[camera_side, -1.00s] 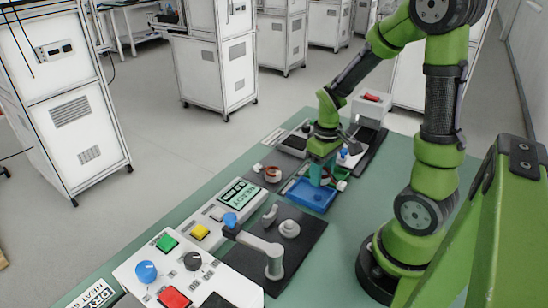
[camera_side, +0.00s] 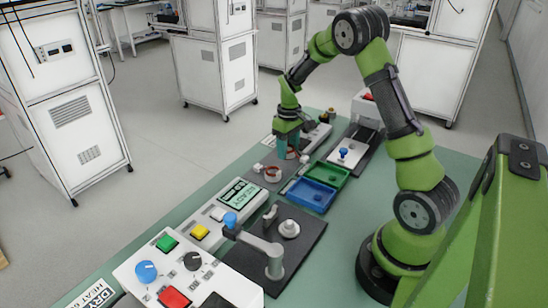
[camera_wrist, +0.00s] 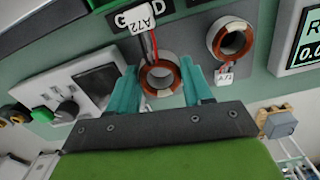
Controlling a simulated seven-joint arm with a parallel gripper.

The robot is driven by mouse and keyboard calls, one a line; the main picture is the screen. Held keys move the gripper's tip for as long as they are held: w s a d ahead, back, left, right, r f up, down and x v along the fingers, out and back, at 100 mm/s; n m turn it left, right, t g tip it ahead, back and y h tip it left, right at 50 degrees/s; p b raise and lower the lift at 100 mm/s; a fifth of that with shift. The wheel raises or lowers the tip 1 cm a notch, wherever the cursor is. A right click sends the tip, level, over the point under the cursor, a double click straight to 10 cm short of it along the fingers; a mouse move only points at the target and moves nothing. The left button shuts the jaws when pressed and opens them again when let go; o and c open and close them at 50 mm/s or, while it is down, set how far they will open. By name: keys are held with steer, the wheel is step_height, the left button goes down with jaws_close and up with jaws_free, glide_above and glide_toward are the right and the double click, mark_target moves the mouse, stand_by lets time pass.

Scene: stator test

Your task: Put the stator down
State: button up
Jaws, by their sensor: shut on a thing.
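My gripper (camera_side: 288,150) is over the far part of a dark grey mat (camera_side: 258,178), pointing down. In the wrist view its teal fingers (camera_wrist: 161,88) are shut on a stator (camera_wrist: 160,78), a ring with copper windings, red and white leads and a white tag reading A72. In the side view the held stator is mostly hidden by the fingers. I cannot tell whether it touches the mat. A second tagged stator (camera_wrist: 232,39) lies to its right in the wrist view; in the side view that second stator (camera_side: 272,174) sits nearer the camera on the mat.
A blue tray (camera_side: 311,196) and a green tray (camera_side: 330,172) lie right of the mat. A tester with a screen (camera_side: 240,193) stands in front, and a panel with a knob (camera_wrist: 70,98) is left in the wrist view. A clamp fixture (camera_side: 275,250) stands nearer.

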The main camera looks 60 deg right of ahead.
steer(key=shift+f, duration=1.25)
steer(key=shift+f, duration=0.15)
steer(key=o, duration=1.1)
steer(key=shift+o, duration=0.2)
